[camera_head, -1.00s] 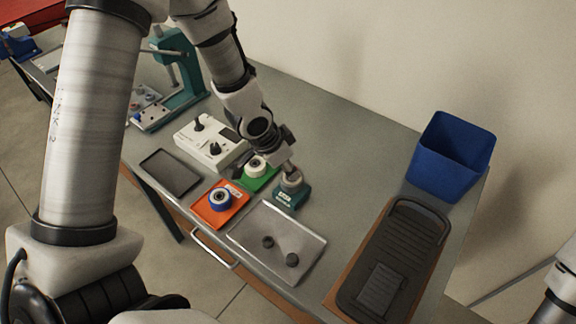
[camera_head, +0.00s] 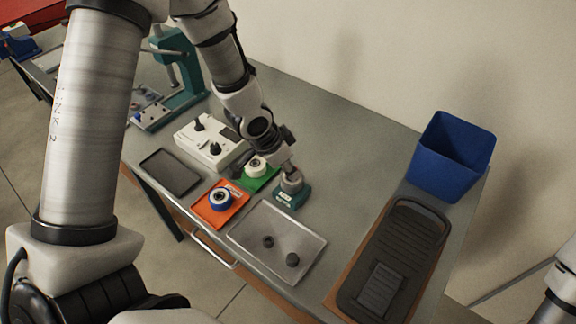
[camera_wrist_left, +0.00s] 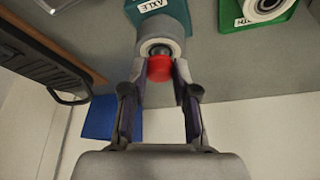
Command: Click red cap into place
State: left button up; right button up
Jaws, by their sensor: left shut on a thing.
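A red cap (camera_wrist_left: 159,69) sits between the fingertips of my left gripper (camera_wrist_left: 159,74) in the left wrist view. The gripper is shut on it. The cap is right at the end of a grey round part (camera_wrist_left: 161,24), with a dark ring between them; I cannot tell whether it is fully seated. The grey part (camera_head: 291,183) stands on a teal base (camera_head: 288,199) labelled AXLE. In the head view my left gripper (camera_head: 289,168) points down at its top, and the cap is hidden. My right gripper is not in view; only part of that arm shows at the right edge.
A green base (camera_head: 262,182) and an orange base (camera_head: 210,214) with round parts stand left of the teal one. A metal tray (camera_head: 262,222) with two dark pieces lies in front. A blue bin (camera_head: 450,160) and a black ribbed board (camera_head: 405,245) are right. A white device (camera_head: 207,140) is behind.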

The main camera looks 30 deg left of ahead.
pick_arm(q)
jog(key=shift+f+b, duration=0.55)
jog(key=shift+f, duration=0.1)
dwell(0.6)
jog(key=o, duration=0.8)
jog(key=shift+o, duration=0.2)
jog(key=shift+r, duration=0.15)
jog(key=v, duration=1.1)
jog(key=shift+s+a+r, duration=0.15)
jog(key=shift+r, duration=0.2)
jog(key=shift+s, duration=0.1)
